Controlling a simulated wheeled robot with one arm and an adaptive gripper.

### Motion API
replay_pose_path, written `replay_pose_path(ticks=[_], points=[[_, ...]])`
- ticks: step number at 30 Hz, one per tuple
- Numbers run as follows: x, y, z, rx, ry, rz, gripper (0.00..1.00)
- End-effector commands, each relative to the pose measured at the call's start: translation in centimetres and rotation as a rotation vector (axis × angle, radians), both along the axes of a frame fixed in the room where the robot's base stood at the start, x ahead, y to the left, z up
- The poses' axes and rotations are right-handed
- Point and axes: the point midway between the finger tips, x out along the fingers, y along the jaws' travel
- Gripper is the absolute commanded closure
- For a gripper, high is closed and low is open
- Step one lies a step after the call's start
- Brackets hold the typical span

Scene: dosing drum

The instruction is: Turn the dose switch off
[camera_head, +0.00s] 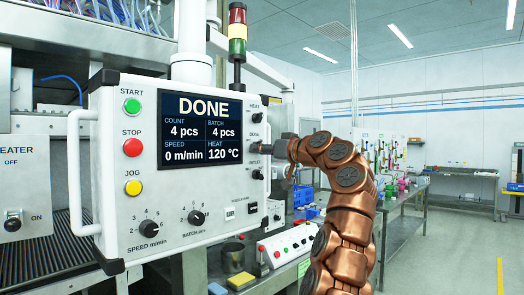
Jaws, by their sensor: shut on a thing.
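The dose switch (255,147) is a small dark toggle on the right side of a white control panel (170,232), beside the screen. My gripper (268,148) reaches in from the right, level with this switch, and is shut on it. The fingers partly cover the switch, so its lever position cannot be told. The screen (207,131) reads DONE, count 4 pcs, batch 4 pcs, speed 0 m/min and heat 120 °C.
The heat switch (256,113) is just above and the outlet switch (258,174) just below. Start (132,106), stop (132,147) and jog (133,187) buttons line the panel's left side. A signal tower (237,35) stands behind. The floor at right is open.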

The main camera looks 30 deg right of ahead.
Motion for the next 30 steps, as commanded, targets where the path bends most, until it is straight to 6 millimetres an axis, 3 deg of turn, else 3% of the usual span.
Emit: replay_pose_path(ticks=[18,30], points=[[0.17,-0.52,0.00,-0.495,-0.112,0.000,1.00],[0.18,-0.58,0.06,-0.660,-0.153,0.000,1.00]])
